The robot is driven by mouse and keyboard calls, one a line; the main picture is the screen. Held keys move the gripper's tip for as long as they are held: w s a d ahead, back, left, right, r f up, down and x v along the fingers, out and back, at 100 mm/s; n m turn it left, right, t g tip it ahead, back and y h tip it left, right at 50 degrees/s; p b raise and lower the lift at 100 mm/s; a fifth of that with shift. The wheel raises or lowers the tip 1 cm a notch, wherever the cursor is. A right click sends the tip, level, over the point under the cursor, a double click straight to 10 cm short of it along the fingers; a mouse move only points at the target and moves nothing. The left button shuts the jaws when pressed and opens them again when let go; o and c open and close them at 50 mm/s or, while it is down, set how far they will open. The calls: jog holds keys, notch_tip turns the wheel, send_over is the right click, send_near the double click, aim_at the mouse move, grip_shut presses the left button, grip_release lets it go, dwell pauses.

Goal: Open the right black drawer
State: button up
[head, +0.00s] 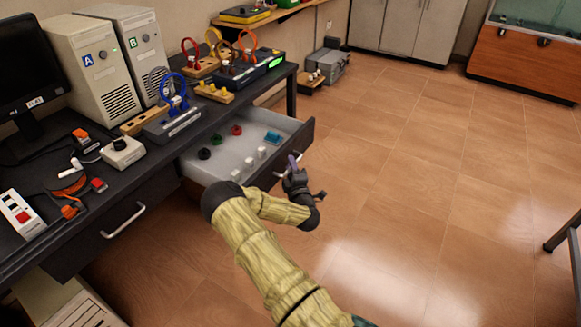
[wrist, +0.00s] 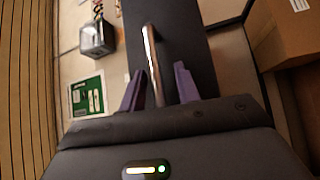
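The right black drawer (head: 305,140) under the desk is pulled out, and its light interior shows in the head view. Several small parts lie inside it: black, green, red, white and blue. My gripper (head: 293,168) is at the drawer's front, beside the silver handle (head: 281,174). In the wrist view the handle (wrist: 152,62) runs between the two purple fingertips of my gripper (wrist: 160,88). The fingers are apart, with a gap visible on each side of the bar. The drawer's dark front (wrist: 185,40) lies behind the handle.
The left drawer is shut, with its handle (head: 123,221) visible. Two computer towers (head: 90,65), a monitor (head: 28,75) and ring stands crowd the black desk (head: 75,235). A grey case (head: 328,65) stands on the floor beyond the desk. The tiled floor (head: 420,170) to the right is clear.

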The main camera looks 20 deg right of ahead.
jog(key=shift+d, duration=0.1)
jog(key=shift+s, duration=0.15)
jog(key=s+a+f, duration=0.2)
jog(key=s+a, duration=0.1)
jog(key=s, duration=1.3)
jog(key=shift+s+p, duration=0.35)
jog(key=shift+w, duration=0.1)
